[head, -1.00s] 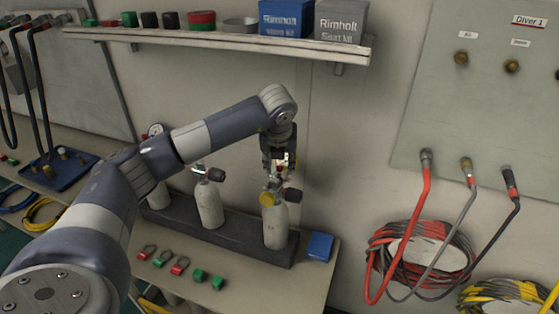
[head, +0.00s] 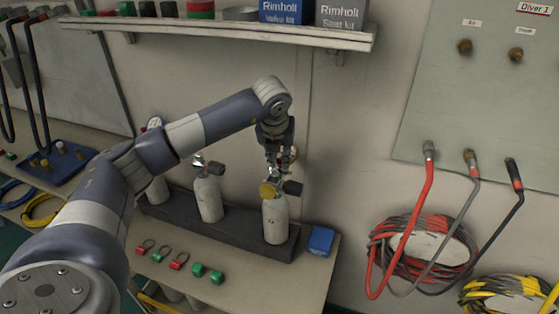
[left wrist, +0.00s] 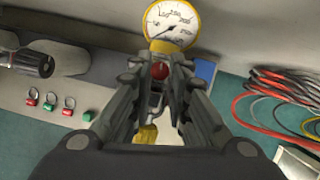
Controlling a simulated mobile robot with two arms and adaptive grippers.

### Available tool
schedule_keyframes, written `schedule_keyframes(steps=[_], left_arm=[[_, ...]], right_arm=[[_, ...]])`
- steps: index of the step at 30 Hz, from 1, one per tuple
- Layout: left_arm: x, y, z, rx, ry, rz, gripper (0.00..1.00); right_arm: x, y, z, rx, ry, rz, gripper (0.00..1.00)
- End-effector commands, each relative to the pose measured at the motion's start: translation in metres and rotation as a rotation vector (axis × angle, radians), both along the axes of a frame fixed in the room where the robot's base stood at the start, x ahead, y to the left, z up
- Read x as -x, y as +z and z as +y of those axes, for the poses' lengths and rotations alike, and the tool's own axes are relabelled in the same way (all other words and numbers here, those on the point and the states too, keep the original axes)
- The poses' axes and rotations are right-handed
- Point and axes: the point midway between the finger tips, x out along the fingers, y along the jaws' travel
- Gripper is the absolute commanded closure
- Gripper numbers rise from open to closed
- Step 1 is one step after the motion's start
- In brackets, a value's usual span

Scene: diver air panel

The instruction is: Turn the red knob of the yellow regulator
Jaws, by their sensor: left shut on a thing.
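The yellow regulator (head: 267,190) sits on top of the rightmost white cylinder (head: 275,222) in the head view. In the left wrist view its round yellow-rimmed pressure gauge (left wrist: 172,23) shows beyond my fingers. The red knob (left wrist: 160,71) shows between the fingertips in the left wrist view. My left gripper (left wrist: 160,80) is shut on the red knob, with a finger on either side of it. In the head view the left gripper (head: 281,160) is just above the regulator and hides the knob. My right gripper is in neither view.
Other cylinders (head: 208,200) stand to the left in the same dark rack (head: 240,241). Red and green tagged parts (head: 198,270) lie in front, and a blue box (head: 320,241) is at right. A shelf (head: 220,34) hangs above. Coiled hoses (head: 420,255) hang at right.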

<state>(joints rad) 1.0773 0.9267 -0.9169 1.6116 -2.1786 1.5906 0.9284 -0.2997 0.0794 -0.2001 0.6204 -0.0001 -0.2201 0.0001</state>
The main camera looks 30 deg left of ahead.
Motion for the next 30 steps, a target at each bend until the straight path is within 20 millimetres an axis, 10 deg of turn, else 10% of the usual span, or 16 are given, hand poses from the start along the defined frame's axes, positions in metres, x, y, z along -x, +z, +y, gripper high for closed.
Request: schedule_keyframes(steps=[12, 16, 30], left_arm=[[0.000, 0.001, 0.001, -0.001, -0.056, -0.003, 1.00], [0.000, 0.001, 0.001, -0.001, -0.056, -0.003, 0.63], [0.004, 0.013, -0.001, 0.000, -0.057, -0.004, 0.63]], right_arm=[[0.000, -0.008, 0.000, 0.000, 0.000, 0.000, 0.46], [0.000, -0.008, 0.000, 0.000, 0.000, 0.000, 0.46], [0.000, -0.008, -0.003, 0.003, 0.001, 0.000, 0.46]])
